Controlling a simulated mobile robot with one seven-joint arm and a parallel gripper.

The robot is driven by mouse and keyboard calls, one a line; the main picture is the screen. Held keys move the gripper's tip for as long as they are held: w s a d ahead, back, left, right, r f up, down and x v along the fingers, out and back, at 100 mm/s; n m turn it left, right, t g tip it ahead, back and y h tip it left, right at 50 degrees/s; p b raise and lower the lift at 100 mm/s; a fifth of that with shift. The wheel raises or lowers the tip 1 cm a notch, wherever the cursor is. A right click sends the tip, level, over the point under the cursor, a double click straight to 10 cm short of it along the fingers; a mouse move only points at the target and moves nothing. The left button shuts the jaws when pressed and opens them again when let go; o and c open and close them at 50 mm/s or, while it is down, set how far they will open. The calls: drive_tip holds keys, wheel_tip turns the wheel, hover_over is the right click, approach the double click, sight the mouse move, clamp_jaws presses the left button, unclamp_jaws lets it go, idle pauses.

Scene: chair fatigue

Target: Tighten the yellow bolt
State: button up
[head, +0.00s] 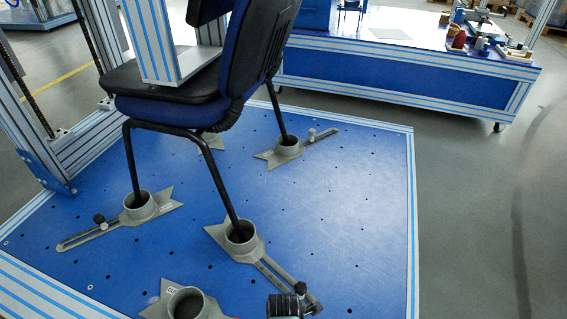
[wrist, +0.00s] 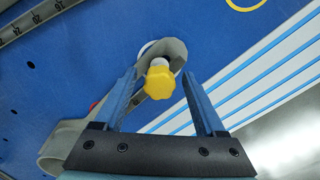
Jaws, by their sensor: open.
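The yellow bolt (wrist: 159,83) has a lobed yellow head on a pale collar. In the wrist view it stands at the rounded end of a grey bracket (wrist: 56,146) on the blue plate. My gripper (wrist: 159,77) is open, with one blue finger on the left of the bolt head and one on the right. A gap shows on both sides, and the fingers do not appear to touch the head. I cannot make out the yellow bolt in the head view.
In the head view a dark blue chair (head: 205,92) stands with its legs in grey cup brackets (head: 240,237) on the blue perforated platform (head: 345,225). A blue bench (head: 395,80) with loose items stands behind. The grey floor on the right is clear.

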drive_tip(key=shift+n, duration=0.5)
drive_tip(key=n, duration=0.3)
drive_tip(key=shift+n, duration=0.4)
drive_tip(key=n, duration=0.4)
drive_tip(key=shift+p, duration=0.4)
